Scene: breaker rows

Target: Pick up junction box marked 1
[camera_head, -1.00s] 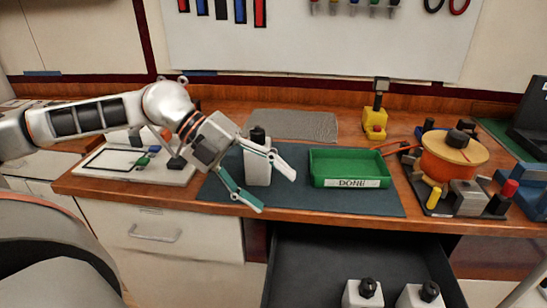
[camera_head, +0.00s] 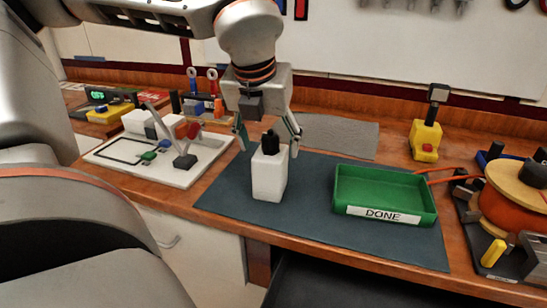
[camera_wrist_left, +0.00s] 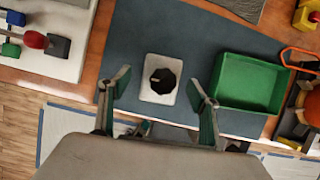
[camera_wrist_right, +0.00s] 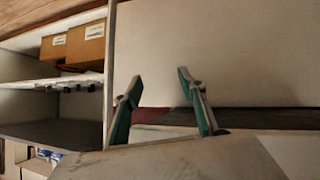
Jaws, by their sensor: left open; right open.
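A white box with a black knob on top (camera_head: 268,177) stands upright on the dark mat (camera_head: 318,218). No number shows on it, so I cannot tell its mark. My left gripper (camera_head: 268,143) is open above it and points down, with one finger at each side of the knob. In the left wrist view the box (camera_wrist_left: 159,92) lies between and ahead of the open fingers (camera_wrist_left: 158,90); I see a gap on both sides. My right gripper (camera_wrist_right: 163,92) is open and empty, facing a pale panel away from the bench things.
A green tray labelled DONE (camera_head: 383,214) stands right of the box. A white board with small parts (camera_head: 118,170) is to the left. A yellow device (camera_head: 425,141) and an orange spool (camera_head: 515,203) are at the right. A grey pad (camera_head: 340,138) lies behind.

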